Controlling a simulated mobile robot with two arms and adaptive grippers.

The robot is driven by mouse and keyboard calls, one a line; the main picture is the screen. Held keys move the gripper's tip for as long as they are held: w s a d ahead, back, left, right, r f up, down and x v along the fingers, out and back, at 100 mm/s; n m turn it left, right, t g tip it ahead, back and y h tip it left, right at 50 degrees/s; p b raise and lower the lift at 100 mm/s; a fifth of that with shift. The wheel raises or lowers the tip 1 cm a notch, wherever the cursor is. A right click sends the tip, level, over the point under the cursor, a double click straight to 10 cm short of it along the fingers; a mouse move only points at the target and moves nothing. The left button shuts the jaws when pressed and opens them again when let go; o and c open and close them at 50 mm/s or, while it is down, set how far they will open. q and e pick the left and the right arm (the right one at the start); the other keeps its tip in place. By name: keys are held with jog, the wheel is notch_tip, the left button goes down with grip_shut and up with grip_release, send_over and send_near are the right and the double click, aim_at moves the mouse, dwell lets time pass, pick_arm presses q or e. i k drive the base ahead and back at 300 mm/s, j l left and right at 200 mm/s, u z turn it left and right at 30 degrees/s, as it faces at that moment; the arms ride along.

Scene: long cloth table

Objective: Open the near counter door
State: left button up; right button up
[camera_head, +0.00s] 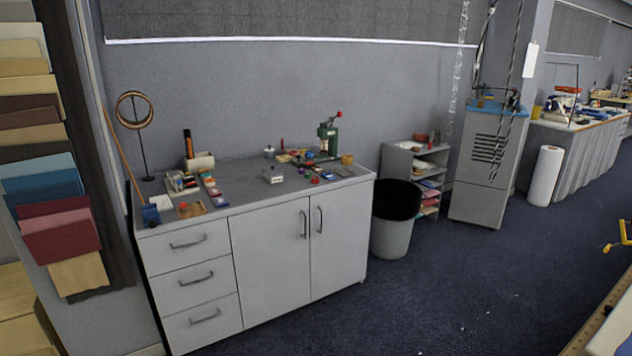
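A light grey counter (196,269) stands against the wall at the left middle. It has a stack of 3 drawers on its left and two doors on its right. The left door (268,262) and the right door (338,255) are both closed, flush with the front. The left door's upright handle (304,224) and the right door's upright handle (320,219) sit close together near the seam, high on the doors. Neither of my grippers shows in this view, so nothing of mine touches the doors.
Small tools and a green press (328,138) stand on the countertop. A black-lined bin (391,239) stands right of the counter, by a small shelf (408,160). A table edge (600,315) shows at lower right.

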aim_at(341, 217)
jog(key=i+l+u, duration=0.15)
jog(key=i, duration=0.35)
jog(key=i+l+u, duration=0.1)
jog(key=i+l, duration=0.15)
jog(key=i, duration=0.25)
jog(key=i+l+u, duration=0.15)
jog(key=i, duration=0.35)
jog(key=i+l+u, duration=0.1)
jog(key=i+l, duration=0.3)
jog(key=i, duration=0.05)
